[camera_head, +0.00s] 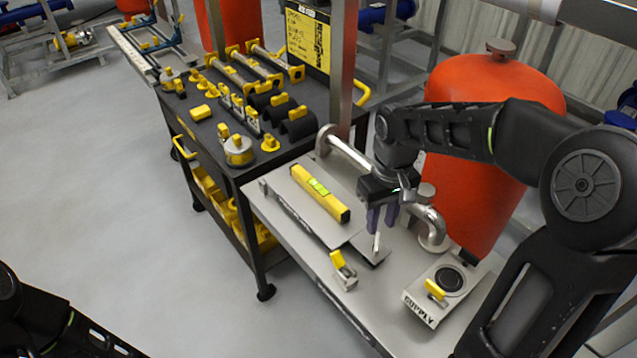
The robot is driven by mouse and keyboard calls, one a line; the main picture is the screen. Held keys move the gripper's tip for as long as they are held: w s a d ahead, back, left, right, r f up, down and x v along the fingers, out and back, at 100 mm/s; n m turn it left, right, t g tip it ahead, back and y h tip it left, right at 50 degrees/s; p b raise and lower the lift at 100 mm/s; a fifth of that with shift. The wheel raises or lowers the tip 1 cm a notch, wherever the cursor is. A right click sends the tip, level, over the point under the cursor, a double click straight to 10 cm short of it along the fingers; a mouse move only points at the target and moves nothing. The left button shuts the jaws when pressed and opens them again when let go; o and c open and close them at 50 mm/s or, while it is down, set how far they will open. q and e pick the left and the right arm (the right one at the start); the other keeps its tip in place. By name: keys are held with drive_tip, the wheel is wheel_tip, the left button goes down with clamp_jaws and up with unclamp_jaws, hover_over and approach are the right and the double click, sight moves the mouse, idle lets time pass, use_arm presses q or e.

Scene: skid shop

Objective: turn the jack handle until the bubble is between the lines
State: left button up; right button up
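A yellow spirit level (322,194) with a bright green vial lies on a flat metal plate (290,192) on the grey bench. The bubble and lines are too small to read. A short, pale upright pin (377,243), which looks like the jack handle, stands at the plate's near right corner. The jack body is hidden. My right gripper (382,226) points down just above this pin, its fingertips at or touching the pin's top. I cannot tell whether the fingers are closed on it. My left arm shows at the bottom left; its gripper is out of view.
A bent metal pipe (350,155) runs behind the plate. A yellow-handled clamp (343,268) and a box marked SUPPLY (440,290) sit on the bench's near side. An orange tank (470,190) stands behind my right arm. A black tool cart (228,110) adjoins at left.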

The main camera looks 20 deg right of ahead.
idle(0.3)
drive_tip(key=n, duration=0.1)
drive_tip(key=n+p, duration=0.1)
drive_tip(key=shift+r+n, duration=0.3)
drive_tip(key=shift+r, duration=0.05)
drive_tip(key=shift+n, duration=1.1)
